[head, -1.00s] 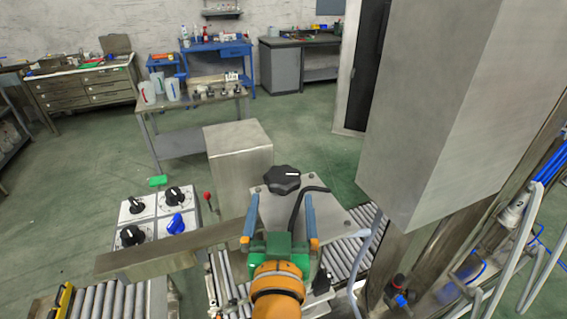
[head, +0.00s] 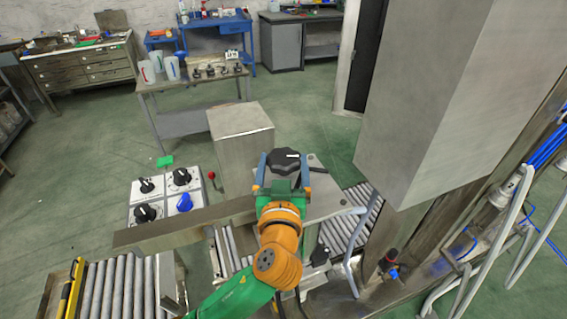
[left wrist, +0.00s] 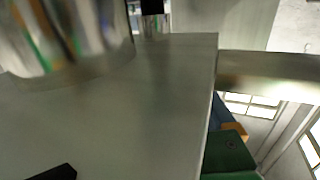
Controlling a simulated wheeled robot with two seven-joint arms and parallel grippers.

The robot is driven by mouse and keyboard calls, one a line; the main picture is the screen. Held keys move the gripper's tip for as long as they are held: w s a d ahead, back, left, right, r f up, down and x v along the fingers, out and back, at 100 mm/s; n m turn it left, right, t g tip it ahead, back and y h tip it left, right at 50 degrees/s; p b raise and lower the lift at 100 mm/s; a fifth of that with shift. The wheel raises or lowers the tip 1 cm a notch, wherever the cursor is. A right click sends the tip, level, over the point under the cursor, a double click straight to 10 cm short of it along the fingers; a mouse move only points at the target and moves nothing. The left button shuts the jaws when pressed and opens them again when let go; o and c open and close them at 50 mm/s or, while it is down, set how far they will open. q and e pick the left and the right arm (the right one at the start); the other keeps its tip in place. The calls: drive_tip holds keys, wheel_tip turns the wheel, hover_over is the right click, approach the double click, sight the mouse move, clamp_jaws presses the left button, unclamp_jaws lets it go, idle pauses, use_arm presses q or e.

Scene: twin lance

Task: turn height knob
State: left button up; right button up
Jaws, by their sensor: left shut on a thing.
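The large black knob (head: 284,165) with a white mark on its top sits on a grey metal plate (head: 324,196) in the middle of the head view. My left gripper (head: 284,157) reaches it from the near side. Its two blue fingers stand on either side of the knob, shut on it. The gripper's palm hides the knob's near edge. In the left wrist view, a blue finger and the green gripper body (left wrist: 230,155) show behind the plate (left wrist: 120,110); the grip itself does not show clearly. My right gripper is out of view.
A white panel (head: 163,196) with black knobs and one blue knob stands to the left, near a red-tipped lever (head: 211,176). A metal bar crosses before the panel. Roller conveyors (head: 110,290) lie below. A big grey box (head: 430,110) hangs close on the right.

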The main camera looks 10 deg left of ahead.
use_arm(q)
drive_tip(key=shift+a+f+m+h, duration=0.1)
drive_tip(key=shift+m+h, duration=0.3)
drive_tip(key=shift+h, duration=0.2)
drive_tip(key=m+h, duration=0.2)
drive_tip(key=h, duration=0.1)
drive_tip(key=shift+a, duration=0.15)
drive_tip(key=shift+m+h, duration=1)
drive_tip(key=shift+h, duration=0.6)
drive_tip(key=o, duration=1.1)
drive_tip(key=shift+s, duration=0.1)
drive_tip(key=shift+s+a+r, duration=0.1)
drive_tip(key=shift+r, duration=0.1)
